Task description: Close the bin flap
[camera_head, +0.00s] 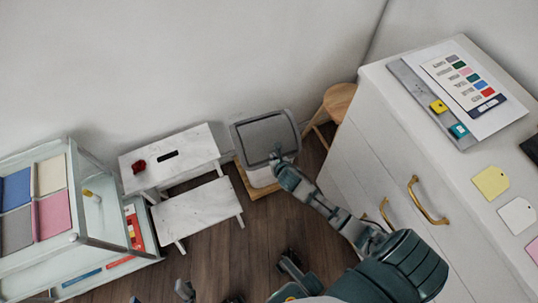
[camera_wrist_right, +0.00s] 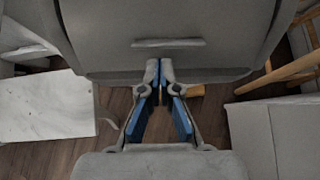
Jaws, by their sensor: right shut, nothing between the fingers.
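The bin (camera_head: 259,177) is a pale box with a grey lid frame, standing against the wall right of the white step stool in the head view. Its flap (camera_head: 267,134) is the darker grey panel inside the frame; it fills much of the wrist view (camera_wrist_right: 170,20), with a raised grip strip (camera_wrist_right: 168,43) near its lower edge. I cannot tell the flap's exact angle. My right gripper (camera_head: 276,155) is shut and empty at the bin's front edge. Its fingertips (camera_wrist_right: 159,64) lie just below the strip; contact is unclear.
A white step stool (camera_head: 198,212) stands left of the bin. A wooden stool (camera_head: 339,100) is behind it to the right. A white cabinet (camera_head: 375,140) with brass handles borders my right arm. A shelf unit (camera_head: 108,215) stands at left. Wooden floor (camera_head: 225,262) is open in front.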

